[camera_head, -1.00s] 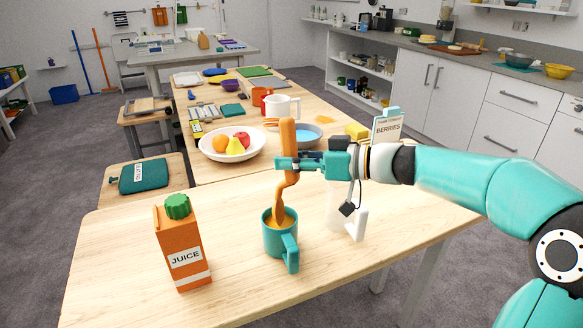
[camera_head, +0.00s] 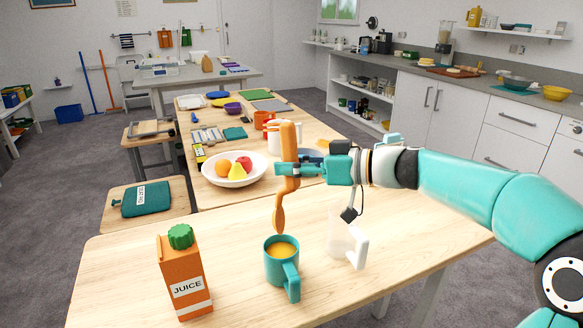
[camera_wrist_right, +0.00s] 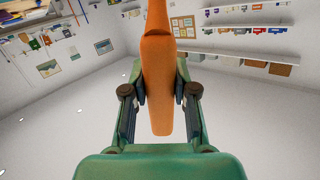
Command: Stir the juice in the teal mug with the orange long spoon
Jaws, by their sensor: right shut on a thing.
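The teal mug (camera_head: 281,265) stands upright on the near table with orange juice (camera_head: 281,250) in it. My right gripper (camera_head: 287,169) is shut on the orange long spoon (camera_head: 288,150) and holds it roughly upright above the mug. The spoon's bowl (camera_head: 280,219) hangs just over the mug's rim, apart from the juice. In the right wrist view the spoon's handle (camera_wrist_right: 158,80) lies between the two fingers (camera_wrist_right: 159,95). A juice carton (camera_head: 184,275) with a green cap stands to the left of the mug. My left gripper is not in view.
A white fruit bowl (camera_head: 210,178) stands farther back. The near table (camera_head: 120,262) is bare left of the carton.

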